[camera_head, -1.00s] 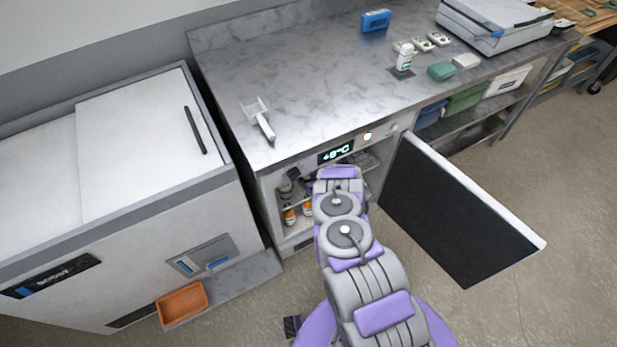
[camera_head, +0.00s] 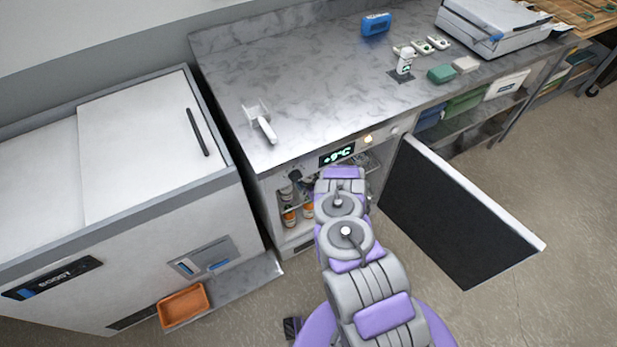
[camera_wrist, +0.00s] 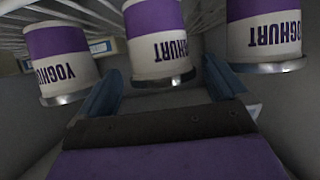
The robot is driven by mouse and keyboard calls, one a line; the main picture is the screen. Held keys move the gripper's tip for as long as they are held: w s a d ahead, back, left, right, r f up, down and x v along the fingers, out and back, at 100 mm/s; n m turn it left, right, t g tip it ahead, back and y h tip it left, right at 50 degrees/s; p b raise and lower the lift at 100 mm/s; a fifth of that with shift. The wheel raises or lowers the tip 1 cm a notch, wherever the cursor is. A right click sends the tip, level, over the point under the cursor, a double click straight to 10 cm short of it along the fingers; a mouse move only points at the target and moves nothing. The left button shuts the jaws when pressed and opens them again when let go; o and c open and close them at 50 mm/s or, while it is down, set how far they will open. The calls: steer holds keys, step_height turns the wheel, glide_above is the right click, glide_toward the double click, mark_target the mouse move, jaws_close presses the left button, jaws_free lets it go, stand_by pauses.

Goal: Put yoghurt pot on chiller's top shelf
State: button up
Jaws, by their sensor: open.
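The chiller (camera_head: 398,128) stands under the counter with its door (camera_head: 455,205) swung open to the right and its display reading +9°C. My gripper (camera_wrist: 163,88) reaches into it; in the head view my own arm hides most of the opening. In the wrist view the fingers are open, one on each side of the middle yoghurt pot (camera_wrist: 157,45), which has a purple band and a shiny rim. I cannot tell whether they touch it. Similar pots stand at left (camera_wrist: 60,62) and right (camera_wrist: 264,35). A wire shelf (camera_wrist: 92,12) shows behind them.
Bottles with orange labels (camera_head: 290,216) stand lower in the chiller, left of my arm. A white chest unit (camera_head: 150,150) stands to the left, with an orange tray (camera_head: 184,303) near its foot. A white scoop-like tool (camera_head: 261,122) lies on the counter (camera_head: 310,70).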

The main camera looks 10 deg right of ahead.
steer(key=p+v, duration=0.3)
steer(key=v, duration=0.7)
steer(key=shift+s, duration=0.1)
